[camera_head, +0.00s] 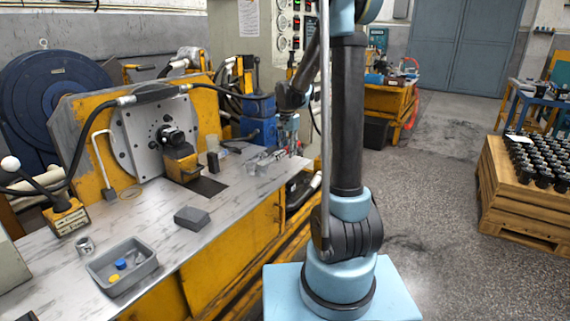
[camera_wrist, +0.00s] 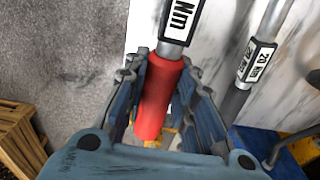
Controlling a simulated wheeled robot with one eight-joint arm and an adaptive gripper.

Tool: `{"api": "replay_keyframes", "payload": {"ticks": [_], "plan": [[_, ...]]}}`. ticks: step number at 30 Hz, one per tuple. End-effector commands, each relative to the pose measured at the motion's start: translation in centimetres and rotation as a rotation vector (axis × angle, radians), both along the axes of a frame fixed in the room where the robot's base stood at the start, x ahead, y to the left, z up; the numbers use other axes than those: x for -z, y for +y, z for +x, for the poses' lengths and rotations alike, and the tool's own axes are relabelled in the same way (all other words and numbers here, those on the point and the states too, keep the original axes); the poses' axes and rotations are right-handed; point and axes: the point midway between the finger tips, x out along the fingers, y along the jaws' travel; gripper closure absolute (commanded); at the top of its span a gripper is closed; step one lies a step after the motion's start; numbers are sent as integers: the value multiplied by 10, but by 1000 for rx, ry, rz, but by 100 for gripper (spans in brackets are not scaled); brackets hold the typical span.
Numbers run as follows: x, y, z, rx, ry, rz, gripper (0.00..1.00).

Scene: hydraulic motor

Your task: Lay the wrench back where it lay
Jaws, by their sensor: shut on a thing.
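The wrench in my grip has a red handle (camera_wrist: 160,100) and a metal shaft with a white "Nm" label (camera_wrist: 181,18), its number cut off by the top edge in the wrist view. My gripper (camera_wrist: 168,85) has a finger on each side of the red handle and is shut on it.
The workbench (camera_head: 150,225) carries a grey tray (camera_head: 122,283) with small blue and yellow pieces, a dark grey block (camera_head: 192,218) and a motor fixture (camera_head: 150,135). A wooden crate (camera_head: 500,190) with several black parts stands at right. The floor between is clear.

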Motion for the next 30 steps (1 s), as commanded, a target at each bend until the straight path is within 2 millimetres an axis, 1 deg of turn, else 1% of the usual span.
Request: {"api": "replay_keyframes", "payload": {"ticks": [5, 9, 12, 15, 21, 22, 24, 30], "plan": [[13, 1, 0, -2, 0, 0, 100], [32, 1, 1, -2, -1, -1, 100], [42, 1, 0, -2, -1, -1, 100], [46, 1, 0, -2, -1, -1, 100], [46, 1, 0, -2, -1, -1, 100], [46, 1, 0, -2, -1, -1, 68], [46, 1, 0, -2, -1, -1, 55], [46, 1, 0, -2, -1, -1, 55]]}}
